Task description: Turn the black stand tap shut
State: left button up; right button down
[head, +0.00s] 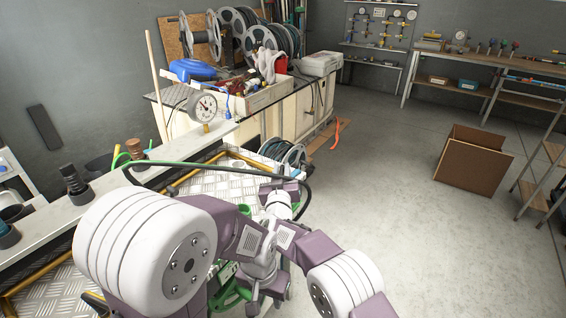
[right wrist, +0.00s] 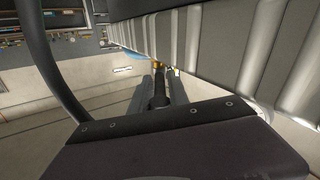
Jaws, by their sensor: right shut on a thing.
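My right gripper (right wrist: 158,80) has its two grey fingers close on either side of a dark rod-like thing (right wrist: 158,102), with a brass-coloured part (right wrist: 157,64) just beyond it. I cannot tell whether this is the black stand tap. In the head view my right gripper is the upper one, by the purple wrist (head: 281,189), and its fingertips are hidden. My left gripper is lower, among the arm links near a green part, and its fingers cannot be made out. No black stand tap can be identified for certain.
A ledge (head: 214,133) at the left carries black fittings (head: 75,186) and a pressure gauge (head: 202,106). A green and black hose (head: 205,166) arcs above my wrist. Hose reels stand on a cabinet behind. A cardboard box (head: 471,166) stands right; the floor between is clear.

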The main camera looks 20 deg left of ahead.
jog(key=shift+r, duration=0.2)
dwell(0.3)
jog(key=c, duration=1.4)
grip_release()
jog(key=shift+w, duration=0.1)
jog(key=shift+c, duration=0.2)
jog(key=shift+f, duration=0.15)
